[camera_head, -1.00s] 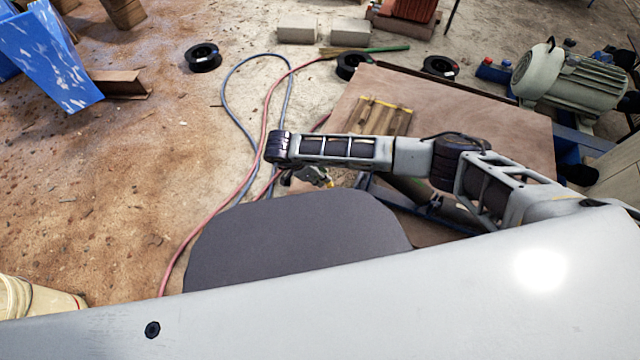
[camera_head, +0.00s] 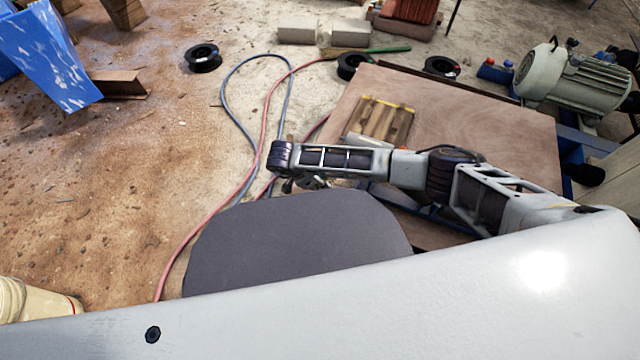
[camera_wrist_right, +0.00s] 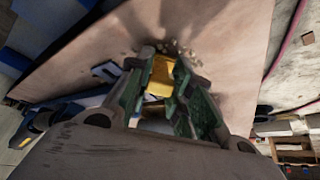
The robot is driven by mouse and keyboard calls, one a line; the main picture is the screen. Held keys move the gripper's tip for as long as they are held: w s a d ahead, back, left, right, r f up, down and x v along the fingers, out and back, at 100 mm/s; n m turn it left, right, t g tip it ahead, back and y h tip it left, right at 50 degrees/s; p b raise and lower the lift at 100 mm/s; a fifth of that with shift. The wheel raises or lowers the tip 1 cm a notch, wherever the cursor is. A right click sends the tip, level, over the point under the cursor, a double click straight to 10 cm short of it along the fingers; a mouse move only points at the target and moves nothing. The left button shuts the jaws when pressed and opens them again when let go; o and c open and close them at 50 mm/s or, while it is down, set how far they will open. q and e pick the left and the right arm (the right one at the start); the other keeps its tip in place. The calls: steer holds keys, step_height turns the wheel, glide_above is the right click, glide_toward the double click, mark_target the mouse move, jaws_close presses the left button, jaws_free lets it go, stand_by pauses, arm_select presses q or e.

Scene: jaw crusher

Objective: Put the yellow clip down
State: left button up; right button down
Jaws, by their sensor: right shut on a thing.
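The yellow clip (camera_wrist_right: 160,76) is between the green-padded fingers of my right gripper (camera_wrist_right: 165,85) in the right wrist view. The fingers are shut on it, with the brown board top (camera_wrist_right: 105,55) behind them. I cannot tell whether the clip touches the board. In the head view my right gripper (camera_head: 306,183) is mostly hidden under my forearm, near the board's left front corner, and the clip cannot be made out. My left gripper is not in view.
A slatted wooden piece (camera_head: 383,122) with a yellow edge lies on the brown board (camera_head: 480,125). A motor (camera_head: 575,82) stands right. Red and blue hoses (camera_head: 262,130) run along the floor on the left. Black spools (camera_head: 203,57) lie behind. The board's middle is clear.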

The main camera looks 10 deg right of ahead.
steer(key=shift+f, duration=0.1)
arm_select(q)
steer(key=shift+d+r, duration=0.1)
arm_select(e)
steer(key=c, duration=1.3)
jaws_free()
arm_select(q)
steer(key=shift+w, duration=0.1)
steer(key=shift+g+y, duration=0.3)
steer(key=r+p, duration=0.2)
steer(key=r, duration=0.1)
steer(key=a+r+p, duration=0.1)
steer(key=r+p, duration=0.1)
arm_select(e)
steer(key=v, duration=1.2)
steer(key=shift+a, duration=0.15)
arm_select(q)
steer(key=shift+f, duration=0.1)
